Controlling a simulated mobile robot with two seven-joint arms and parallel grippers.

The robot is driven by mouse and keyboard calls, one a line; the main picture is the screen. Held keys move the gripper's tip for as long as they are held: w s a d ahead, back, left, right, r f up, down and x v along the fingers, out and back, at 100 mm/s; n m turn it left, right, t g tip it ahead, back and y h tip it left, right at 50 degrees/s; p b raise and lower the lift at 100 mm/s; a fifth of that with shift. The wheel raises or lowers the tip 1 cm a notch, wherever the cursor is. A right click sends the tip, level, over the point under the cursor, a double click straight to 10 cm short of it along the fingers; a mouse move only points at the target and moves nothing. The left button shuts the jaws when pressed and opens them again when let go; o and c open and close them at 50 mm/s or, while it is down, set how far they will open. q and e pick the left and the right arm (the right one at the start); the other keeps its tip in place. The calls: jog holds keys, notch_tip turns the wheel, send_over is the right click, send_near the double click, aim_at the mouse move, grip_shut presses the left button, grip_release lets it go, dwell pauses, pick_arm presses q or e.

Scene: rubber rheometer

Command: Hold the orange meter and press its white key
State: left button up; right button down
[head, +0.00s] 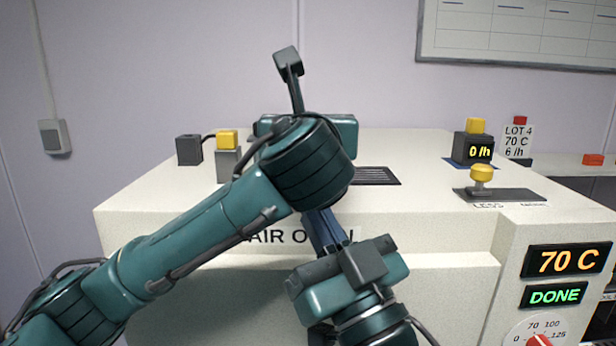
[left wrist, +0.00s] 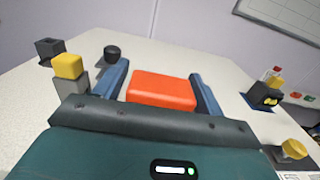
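The orange meter (left wrist: 162,89) shows in the left wrist view as a red-orange block between the two blue fingers of my left gripper (left wrist: 161,86). The fingers are spread on either side of it, with a thin gap visible at its left side; contact at the right is unclear. In the head view my left arm hides the meter, and the left fingers are out of sight. The white key cannot be seen. My right gripper (head: 322,228) points up from the lower middle in front of the machine, its fingers partly covered by the left arm.
The front panel shows 70 C (head: 569,261) and DONE (head: 555,295).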

pick_arm(q)
jog(key=shift+o, duration=1)
jog(key=s, duration=1.2)
